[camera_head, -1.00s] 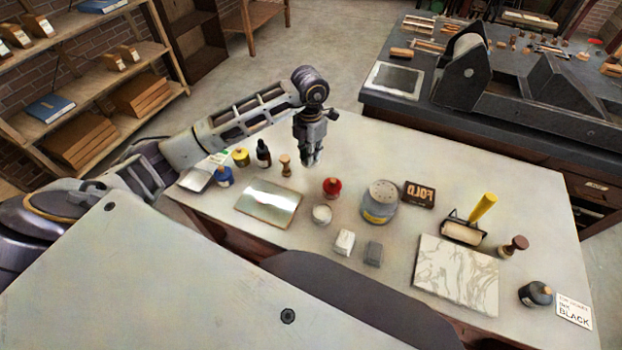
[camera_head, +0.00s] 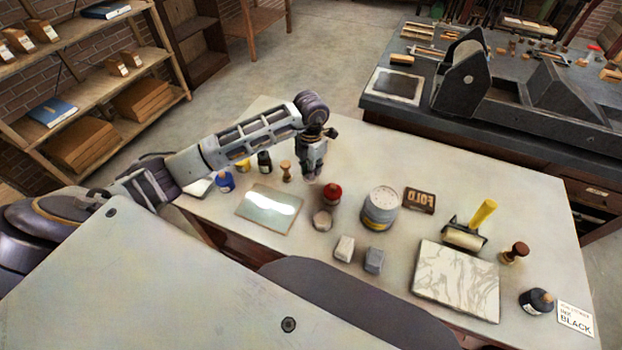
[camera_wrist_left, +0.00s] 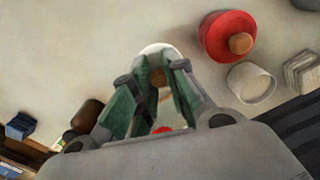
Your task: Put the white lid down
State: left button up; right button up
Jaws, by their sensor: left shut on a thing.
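In the left wrist view, the white lid (camera_wrist_left: 160,49) is a pale round disc with a brown knob between the fingertips of my left gripper (camera_wrist_left: 158,77). The gripper is shut on the knob, and the fingers hide part of the lid. In the head view, my left gripper (camera_head: 311,172) points down, low over the table, between the wooden-handled stamp and the red-topped item. The lid can hardly be made out there. I cannot tell whether it touches the table. My right gripper is in neither view.
A red-topped item (camera_head: 332,192) with a wooden knob stands close by, with a small whitish jar (camera_head: 322,220) in front. A wooden-handled stamp (camera_head: 286,171), a glossy plate (camera_head: 269,208), a large grey tin (camera_head: 381,208) and bottles surround the spot. Bare table lies behind.

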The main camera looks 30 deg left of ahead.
aim_at(311, 185)
pick_arm(q)
jog(key=shift+f, duration=0.85)
jog(key=shift+f, duration=0.15)
jog(key=shift+f, duration=1.75)
jog(key=shift+f, duration=0.1)
jog(key=o, duration=0.8)
jog(key=shift+c, duration=0.2)
notch_tip(311, 185, up, 12)
jog(key=shift+r, duration=0.15)
